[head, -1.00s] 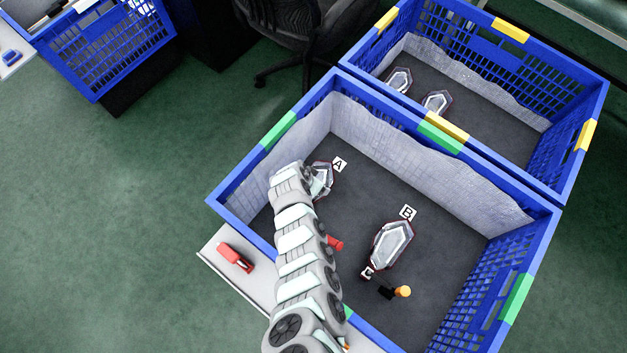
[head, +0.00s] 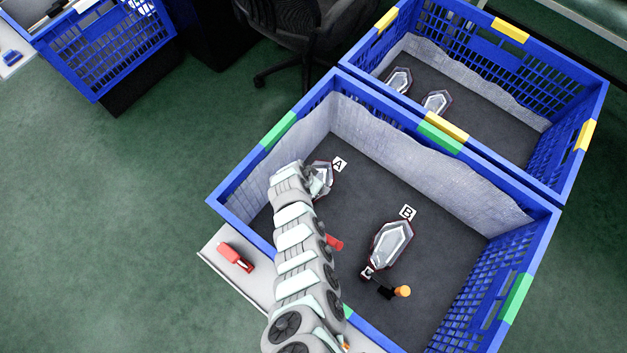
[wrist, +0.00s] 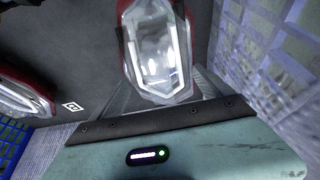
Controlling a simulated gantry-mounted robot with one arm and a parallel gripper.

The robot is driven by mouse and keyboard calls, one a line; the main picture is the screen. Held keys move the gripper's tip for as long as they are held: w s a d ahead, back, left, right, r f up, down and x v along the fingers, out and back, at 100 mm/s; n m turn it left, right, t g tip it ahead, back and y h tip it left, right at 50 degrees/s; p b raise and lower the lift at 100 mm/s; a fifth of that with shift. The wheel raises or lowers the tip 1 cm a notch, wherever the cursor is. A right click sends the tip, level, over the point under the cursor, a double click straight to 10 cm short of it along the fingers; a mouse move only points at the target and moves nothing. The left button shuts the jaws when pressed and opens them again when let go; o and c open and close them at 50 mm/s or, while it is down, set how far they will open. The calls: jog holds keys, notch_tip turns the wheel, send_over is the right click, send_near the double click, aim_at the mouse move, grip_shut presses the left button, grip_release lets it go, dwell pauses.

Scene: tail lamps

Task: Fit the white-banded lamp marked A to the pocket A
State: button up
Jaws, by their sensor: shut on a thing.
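A clear lamp with a red edge (head: 322,178) is in the near blue crate (head: 345,84), beside the white label A (head: 340,164). My gripper (wrist: 168,98) is shut on this lamp, which also shows in the wrist view (wrist: 157,45). In the head view my arm hides part of the lamp and the floor under it. A second lamp (head: 391,246) lies by label B (head: 408,212) and also shows at the left of the wrist view (wrist: 22,92).
A small label, seemingly C (head: 367,273), and an orange-capped black item (head: 402,291) are near the second lamp. A red piece (head: 334,243) is beside my arm. A red tool (head: 235,257) lies outside on a white ledge. The back crate holds two lamps (head: 399,80) (head: 437,103).

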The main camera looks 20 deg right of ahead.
jog(key=shift+f+b, duration=1.05)
jog(key=shift+f, duration=0.35)
jog(key=o, duration=1.5)
jog(key=shift+a+r+p, duration=0.15)
jog(key=shift+r+p, duration=0.4)
jog(key=shift+r, duration=0.1)
jog(key=shift+p+v, duration=2.2)
jog(key=shift+v, duration=2.55)
jog(key=shift+s, duration=0.1)
